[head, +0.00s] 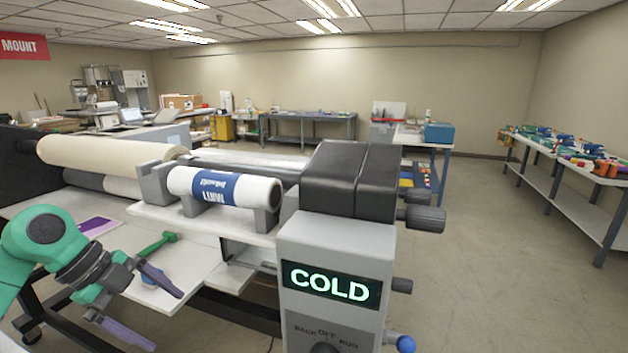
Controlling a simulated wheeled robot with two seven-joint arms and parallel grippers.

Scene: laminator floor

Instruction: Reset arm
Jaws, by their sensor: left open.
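My left arm comes in from the left, and its gripper (165,320) is open, with its two dark fingers spread and nothing between them. It is in front of the laminator's left side, at the edge of the white feed table (190,268). The laminator's grey end housing (335,245) shows a lit "COLD" display (331,286) and a dark dial (325,348) below it, cut by the frame's bottom. A blue ball knob (405,343) sticks out low on the housing's right side. My right gripper is not in view.
A white roll with a blue label (225,187) rests in grey cradles on the laminator. A green-handled tool (158,243) and a purple sheet (98,226) lie on the table near my left gripper. Open floor (480,260) is on the right, before a bench (565,185).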

